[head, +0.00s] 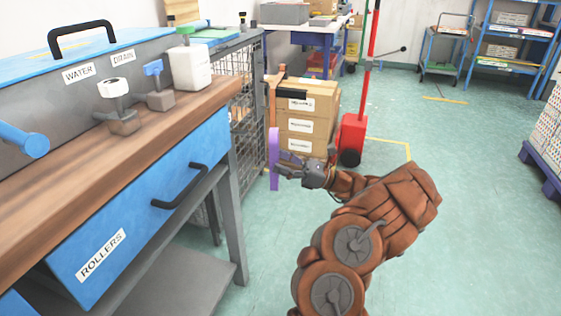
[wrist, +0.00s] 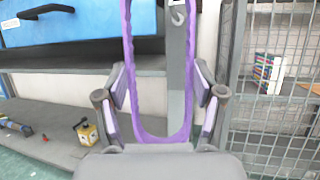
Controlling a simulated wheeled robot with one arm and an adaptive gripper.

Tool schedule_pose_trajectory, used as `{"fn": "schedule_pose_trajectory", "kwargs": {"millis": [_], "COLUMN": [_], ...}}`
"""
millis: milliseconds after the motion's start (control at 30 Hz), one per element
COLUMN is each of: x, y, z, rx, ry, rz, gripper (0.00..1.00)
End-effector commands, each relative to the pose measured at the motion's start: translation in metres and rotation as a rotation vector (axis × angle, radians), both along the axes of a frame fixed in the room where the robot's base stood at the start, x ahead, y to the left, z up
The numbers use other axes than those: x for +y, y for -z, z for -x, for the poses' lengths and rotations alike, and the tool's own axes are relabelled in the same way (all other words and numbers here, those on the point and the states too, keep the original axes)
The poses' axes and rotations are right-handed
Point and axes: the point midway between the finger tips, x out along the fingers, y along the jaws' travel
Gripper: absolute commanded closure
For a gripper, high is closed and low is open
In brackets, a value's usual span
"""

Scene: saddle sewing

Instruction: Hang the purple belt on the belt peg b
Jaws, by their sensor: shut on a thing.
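The purple belt (head: 274,160) hangs upright as a long narrow loop at my gripper (head: 288,166), near the end of the workbench. In the wrist view the belt (wrist: 163,138) runs between the fingers of my gripper (wrist: 161,76), which is shut on it; its top is cut off by the frame. A pale metal hook (wrist: 178,16) on a grey post shows through the belt's opening, behind it. I cannot tell whether this is belt peg b. In the head view no peg can be made out clearly.
A wooden workbench (head: 110,160) with a blue drawer stands at left. An orange strap-like thing (head: 272,108) is close above the belt, before stacked cartons (head: 315,110). A wire mesh panel (wrist: 275,100) stands right of the post.

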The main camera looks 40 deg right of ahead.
Motion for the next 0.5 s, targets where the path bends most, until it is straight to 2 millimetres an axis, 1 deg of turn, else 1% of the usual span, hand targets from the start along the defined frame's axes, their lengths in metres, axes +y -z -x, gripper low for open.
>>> {"fn": "schedule_pose_trajectory", "kwargs": {"millis": [367, 500], "x": [0.0002, 0.0026], "y": [-0.0025, -0.0011], "z": [-0.0002, -0.0043], "rx": [0.000, -0.001], "ry": [-0.002, -0.003], "rz": [0.000, -0.001], "gripper": [0.68, 0.68]}}
